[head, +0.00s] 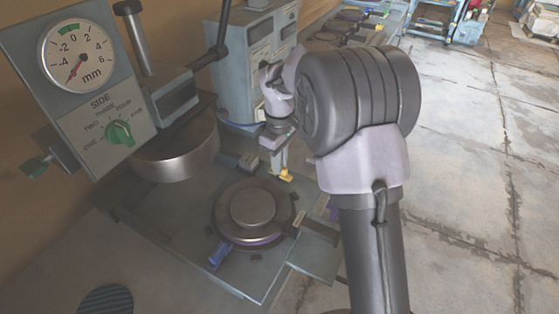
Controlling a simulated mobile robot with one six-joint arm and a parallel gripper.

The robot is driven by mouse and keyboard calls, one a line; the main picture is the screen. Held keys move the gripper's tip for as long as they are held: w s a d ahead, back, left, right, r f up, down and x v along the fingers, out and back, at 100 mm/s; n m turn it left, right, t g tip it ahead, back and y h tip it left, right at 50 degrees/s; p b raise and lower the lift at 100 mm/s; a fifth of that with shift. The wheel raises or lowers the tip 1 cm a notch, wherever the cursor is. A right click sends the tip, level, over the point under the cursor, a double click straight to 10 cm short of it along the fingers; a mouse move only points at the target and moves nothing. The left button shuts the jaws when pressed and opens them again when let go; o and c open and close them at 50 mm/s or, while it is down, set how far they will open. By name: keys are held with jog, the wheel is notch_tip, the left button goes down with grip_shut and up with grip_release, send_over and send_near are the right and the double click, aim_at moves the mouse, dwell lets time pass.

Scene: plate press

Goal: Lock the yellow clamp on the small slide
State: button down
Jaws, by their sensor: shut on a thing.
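The yellow clamp (286,175) is a small piece on the grey press bed, behind and right of the round metal plate (252,206). My gripper (280,164) reaches down from above with its fingertips at the clamp. It is shut on the clamp, and the fingers hide part of it. The clamp's exact angle is too small to tell. I cannot clearly make out the small slide under it.
A blue clamp (218,256) sits at the front left of the round plate. A grey cabinet (245,60) stands behind. Open floor lies to the right.

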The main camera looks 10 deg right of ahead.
jog(key=m+p, duration=0.2)
jog(key=m, duration=0.2)
jog(key=shift+r, duration=0.15)
jog(key=m+p, duration=0.2)
jog(key=m, duration=0.2)
jog(key=shift+m, duration=0.4)
jog(key=m, duration=0.4)
jog(key=shift+p, duration=0.3)
jog(key=shift+m, duration=2)
jog(key=c, duration=1.4)
grip_release()
jog(key=shift+c, duration=0.2)
